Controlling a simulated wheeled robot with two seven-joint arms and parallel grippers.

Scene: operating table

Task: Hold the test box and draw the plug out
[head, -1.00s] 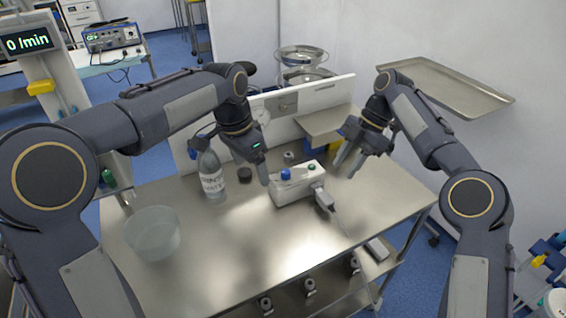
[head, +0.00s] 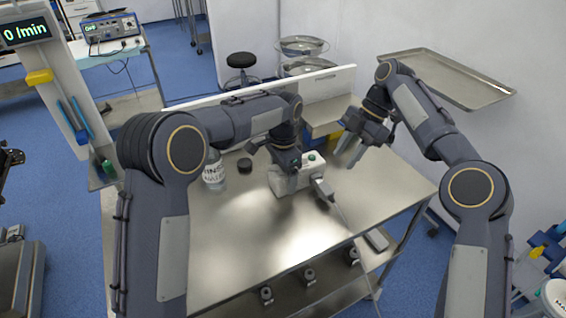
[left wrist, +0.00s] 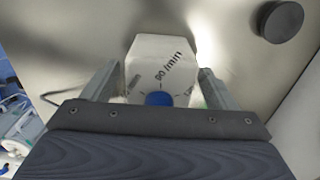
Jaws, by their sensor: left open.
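The white test box (head: 288,187) stands on the steel table with a green button on top; it also shows in the left wrist view (left wrist: 160,56), with a dial scale and blue knob (left wrist: 158,99). The grey plug (head: 321,189) sits at the box's right end, its cable running down to the front right. My left gripper (head: 286,178) is over the box and hides part of it. In the left wrist view its open fingers (left wrist: 160,72) stand either side of the box, with narrow gaps. My right gripper (head: 348,152) is open and empty, behind and right of the plug.
A water bottle (head: 214,172) and a dark round puck (head: 244,165) stand left of the box; the puck also shows in the left wrist view (left wrist: 281,21). A low white panel (head: 330,84) edges the table's back. The table's front middle (head: 265,235) is clear.

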